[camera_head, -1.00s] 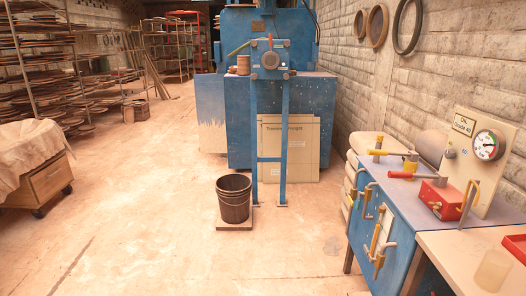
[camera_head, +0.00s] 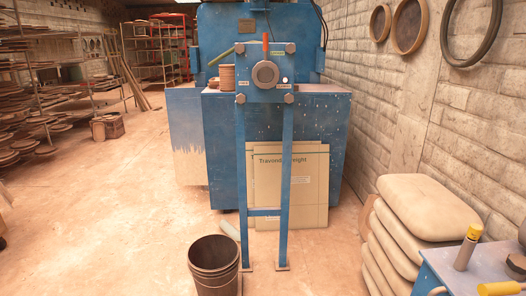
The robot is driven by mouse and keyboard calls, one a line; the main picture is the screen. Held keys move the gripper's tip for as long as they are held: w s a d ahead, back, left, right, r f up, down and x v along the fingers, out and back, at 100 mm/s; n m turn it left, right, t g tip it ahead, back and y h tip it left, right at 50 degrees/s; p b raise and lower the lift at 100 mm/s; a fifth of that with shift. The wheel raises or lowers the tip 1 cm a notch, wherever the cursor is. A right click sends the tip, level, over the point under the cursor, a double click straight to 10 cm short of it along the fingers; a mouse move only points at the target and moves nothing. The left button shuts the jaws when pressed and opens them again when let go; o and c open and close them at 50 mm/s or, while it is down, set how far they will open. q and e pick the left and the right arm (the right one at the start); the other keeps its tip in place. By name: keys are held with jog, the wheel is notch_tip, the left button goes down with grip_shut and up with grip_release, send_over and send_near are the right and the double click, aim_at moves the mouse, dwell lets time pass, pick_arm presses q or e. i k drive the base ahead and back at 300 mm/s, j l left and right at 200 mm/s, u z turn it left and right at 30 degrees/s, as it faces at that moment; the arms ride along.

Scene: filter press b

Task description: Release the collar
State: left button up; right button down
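A blue stand (camera_head: 243,160) on two legs stands ahead in the head view. Its top plate carries a round grey hub (camera_head: 265,74), which may be the collar; I cannot tell for sure. A green lever (camera_head: 222,55) slants up to the left from the plate. A short orange-red lever (camera_head: 266,43) stands upright above the hub. Small labels sit on the plate, too small to read. A tan ribbed cylinder (camera_head: 227,78) is left of the plate. Neither of my grippers shows in the view.
A dark bucket (camera_head: 214,268) stands at the stand's left foot. A large blue machine (camera_head: 222,140) and leaning tan boards (camera_head: 310,190) are behind. Stacked sacks (camera_head: 425,208) and a blue bench (camera_head: 470,270) with yellow-handled parts are at lower right. Floor at left is clear.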

aim_at(265, 62)
jog(key=i+l+u, duration=0.45)
jog(key=i+l, duration=0.25)
jog(key=i, duration=0.4)
jog(key=i+l+u, duration=0.4)
jog(key=i+l, duration=0.55)
